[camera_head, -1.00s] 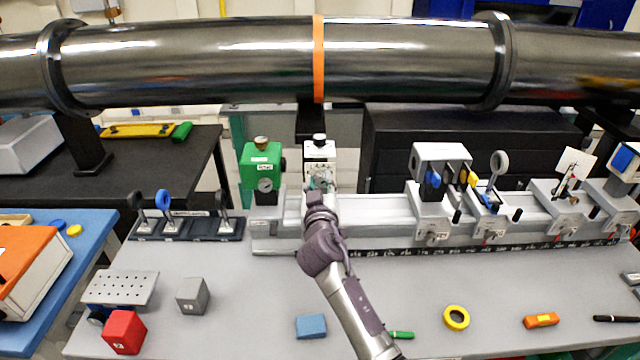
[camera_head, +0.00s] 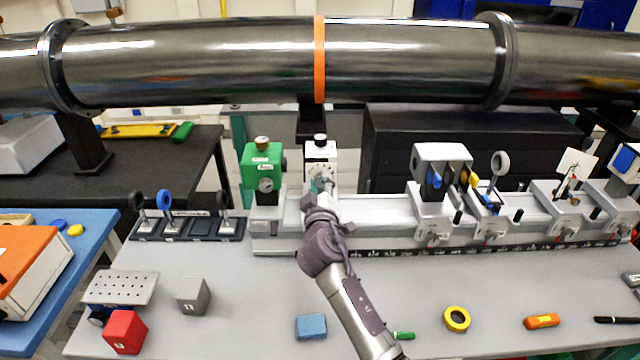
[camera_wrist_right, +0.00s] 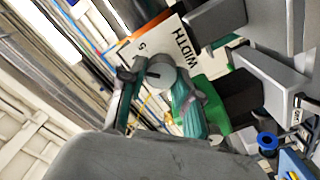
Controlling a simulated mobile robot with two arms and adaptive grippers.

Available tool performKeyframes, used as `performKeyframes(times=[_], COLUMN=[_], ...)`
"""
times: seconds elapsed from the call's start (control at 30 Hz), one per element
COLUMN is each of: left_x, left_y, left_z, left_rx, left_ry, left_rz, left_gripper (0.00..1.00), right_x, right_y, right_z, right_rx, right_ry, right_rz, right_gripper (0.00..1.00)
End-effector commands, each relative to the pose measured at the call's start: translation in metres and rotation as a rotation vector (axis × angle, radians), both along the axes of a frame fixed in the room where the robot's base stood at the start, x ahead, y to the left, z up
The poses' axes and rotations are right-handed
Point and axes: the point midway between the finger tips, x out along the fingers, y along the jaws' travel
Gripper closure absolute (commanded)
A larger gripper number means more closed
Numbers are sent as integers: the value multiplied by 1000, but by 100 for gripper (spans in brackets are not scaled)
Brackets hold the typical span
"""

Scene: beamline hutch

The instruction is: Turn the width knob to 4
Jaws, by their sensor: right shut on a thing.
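The white width unit (camera_head: 320,151) stands upright at the left part of the rail, beside the green unit (camera_head: 263,160). My right gripper (camera_head: 321,188) reaches its front face and hides part of the dial. In the right wrist view, the plate (camera_wrist_right: 165,38) reads WIDTH, with a digit that looks like 5 near the knob. The round grey knob (camera_wrist_right: 161,73) has a dark mark on its face and sits between the teal-padded fingers of the right gripper (camera_wrist_right: 156,92), which is shut on it. I cannot tell the exact setting. My left gripper is not in view.
A large metal pipe (camera_head: 410,62) crosses behind the rail. Optics carriages (camera_head: 440,198) stand to the right on the rail (camera_head: 370,210). A blue block (camera_head: 311,327), grey cube (camera_head: 193,295) and yellow ring (camera_head: 456,318) lie on the bench (camera_head: 240,330).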

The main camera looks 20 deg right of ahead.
Motion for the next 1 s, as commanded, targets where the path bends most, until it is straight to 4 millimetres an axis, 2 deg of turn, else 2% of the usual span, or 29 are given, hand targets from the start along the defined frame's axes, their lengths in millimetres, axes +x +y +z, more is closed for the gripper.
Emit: performKeyframes(times=[0.17,0.2,0.3,0.33,0.6,0.73,0.87,1.0], left_x=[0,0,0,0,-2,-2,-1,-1], left_y=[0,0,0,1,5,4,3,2], left_z=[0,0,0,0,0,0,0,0], left_rx=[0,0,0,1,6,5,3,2], left_ry=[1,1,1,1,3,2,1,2], left_rz=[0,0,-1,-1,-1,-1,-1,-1], left_gripper=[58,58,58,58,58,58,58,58], right_x=[0,0,0,0,0,-9,-31,-61], right_y=[-1,-1,-1,-1,0,3,9,17], right_z=[1,1,1,1,0,0,-1,-1], right_rx=[0,0,0,0,2,3,4,5], right_ry=[-2,-4,-2,-2,-2,-3,0,0], right_rz=[-1,-1,-1,-1,0,1,1,1], right_gripper=[100,61,44,42,42,42,42,42])
